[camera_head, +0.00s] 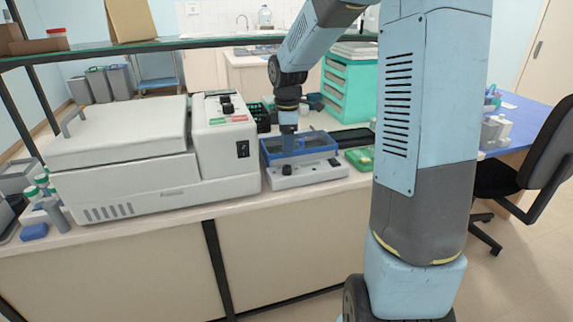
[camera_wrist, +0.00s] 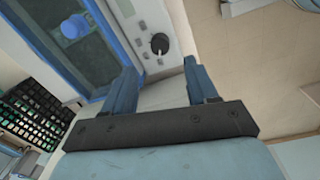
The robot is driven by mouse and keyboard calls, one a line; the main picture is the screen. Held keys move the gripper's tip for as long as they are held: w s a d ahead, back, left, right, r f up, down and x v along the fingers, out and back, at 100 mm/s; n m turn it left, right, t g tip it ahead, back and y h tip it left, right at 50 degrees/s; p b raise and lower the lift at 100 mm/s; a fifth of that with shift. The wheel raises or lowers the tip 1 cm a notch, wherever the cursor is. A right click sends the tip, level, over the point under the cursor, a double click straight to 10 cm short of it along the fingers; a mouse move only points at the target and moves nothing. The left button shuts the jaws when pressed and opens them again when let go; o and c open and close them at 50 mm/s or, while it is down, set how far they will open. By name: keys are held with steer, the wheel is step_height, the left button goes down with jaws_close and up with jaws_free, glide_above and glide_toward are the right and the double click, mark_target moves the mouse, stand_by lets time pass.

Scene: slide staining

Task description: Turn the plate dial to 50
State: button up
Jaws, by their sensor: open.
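The plate device is a white unit (camera_head: 310,176) with a blue-framed top (camera_head: 325,153), standing on the bench in the head view. A dark dial (camera_head: 287,169) sits on its front face. In the wrist view a round black dial (camera_wrist: 159,43) with a pale mark shows on the light panel, among small buttons. My gripper (camera_wrist: 160,68) is open and empty, its two blue fingers apart, with the dial beyond the gap between the fingertips. In the head view my gripper (camera_head: 288,145) points down over the blue top. The dial's numbers are too small to read.
A large white lidded machine (camera_head: 120,145) stands left of the plate device. A green tray (camera_head: 361,158) lies to its right. A dark rack with several cells (camera_wrist: 32,108) shows at left in the wrist view. A shelf (camera_head: 150,46) spans above the bench.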

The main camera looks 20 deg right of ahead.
mark_target(286, 167)
steer(key=f, duration=0.8)
steer(key=shift+w, duration=0.2)
steer(key=shift+r, duration=0.1)
steer(key=c, duration=1.1)
